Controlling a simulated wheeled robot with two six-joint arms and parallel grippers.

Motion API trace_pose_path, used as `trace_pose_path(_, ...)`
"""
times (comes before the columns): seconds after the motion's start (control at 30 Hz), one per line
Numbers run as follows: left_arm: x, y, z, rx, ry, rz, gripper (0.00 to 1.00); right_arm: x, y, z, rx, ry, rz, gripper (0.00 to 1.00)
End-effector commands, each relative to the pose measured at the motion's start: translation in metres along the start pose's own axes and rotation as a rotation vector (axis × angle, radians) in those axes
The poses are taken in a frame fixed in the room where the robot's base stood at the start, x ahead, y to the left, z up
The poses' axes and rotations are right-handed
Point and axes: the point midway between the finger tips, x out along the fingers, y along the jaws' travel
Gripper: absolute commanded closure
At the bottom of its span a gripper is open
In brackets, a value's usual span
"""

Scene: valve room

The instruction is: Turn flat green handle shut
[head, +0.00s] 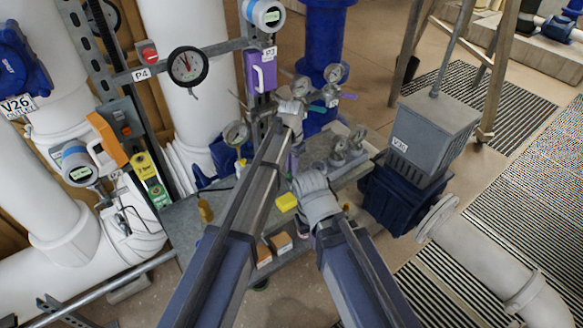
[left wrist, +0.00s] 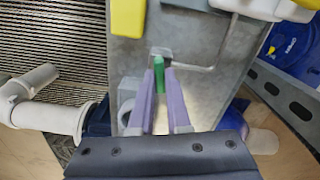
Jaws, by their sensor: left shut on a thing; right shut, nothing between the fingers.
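The green handle (left wrist: 158,74) shows in the left wrist view as a narrow green piece standing over the grey metal plate. My left gripper (left wrist: 160,84) is shut on it, with one purple finger on each side. In the head view my left wrist (head: 291,112) is the higher one, among gauges and small levers, and my arm hides most of the fingers and the grip. My right wrist (head: 314,196) is lower, over the grey bench, apart from the handle. Its fingers are mostly hidden behind my arm, and it is shut and empty.
Gauges (head: 187,66) and teal levers (head: 317,109) crowd the left gripper. A yellow block (head: 285,202) and orange boxes (head: 281,242) lie near my right arm. A grey V20 box (head: 433,128) and white pipe (head: 495,265) stand at the right.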

Motion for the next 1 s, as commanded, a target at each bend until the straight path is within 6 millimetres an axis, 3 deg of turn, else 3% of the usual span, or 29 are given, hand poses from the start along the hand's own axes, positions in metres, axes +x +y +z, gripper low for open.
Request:
trace_pose_path(0.4,0.0,0.0,0.0001,0.225,0.0,0.0,1.0,0.0,0.0,0.0,0.0,0.0,0.0,1.0)
trace_pose_path(1.0,0.0,0.0001,0.0001,0.279,0.0,0.0,1.0,0.0,0.0,0.0,0.0,0.0,0.0,1.0)
